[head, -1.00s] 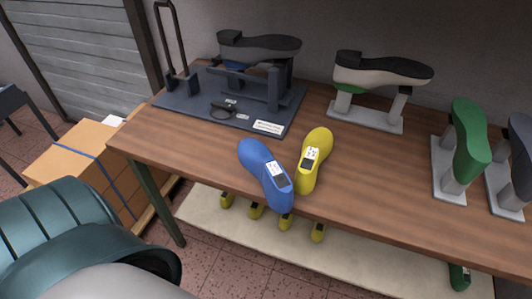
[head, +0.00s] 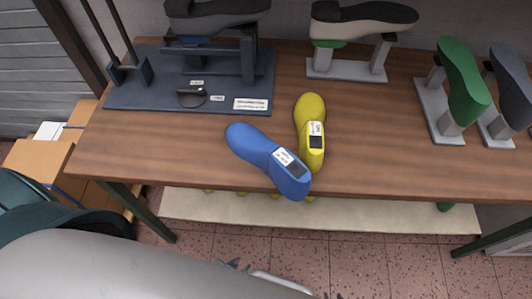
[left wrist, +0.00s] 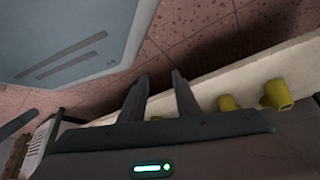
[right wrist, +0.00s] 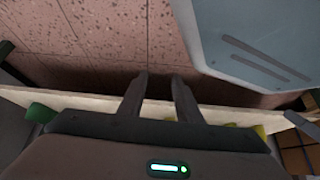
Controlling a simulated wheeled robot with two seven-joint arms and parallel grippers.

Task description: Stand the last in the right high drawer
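A blue shoe last (head: 268,160) lies on the wooden table near its front edge, with a white label and dark patch at its lower right end. A yellow shoe last (head: 310,130) lies just right of it, with a similar label. No drawer can be made out. My left gripper (head: 232,264) shows only as small dark tips below the table front in the head view; in the left wrist view its fingers (left wrist: 160,76) are apart and empty. My right gripper (right wrist: 160,76) also has its fingers apart with nothing between; in the head view only tips show at the bottom edge.
A dark stand (head: 140,92) with a shoe form is at the table's back left. A grey stand (head: 345,68) bears a white and black form. Green (head: 462,80) and dark grey (head: 512,85) forms stand at right. A pale lower shelf (head: 350,212) is below; cardboard boxes (head: 38,165) are at left.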

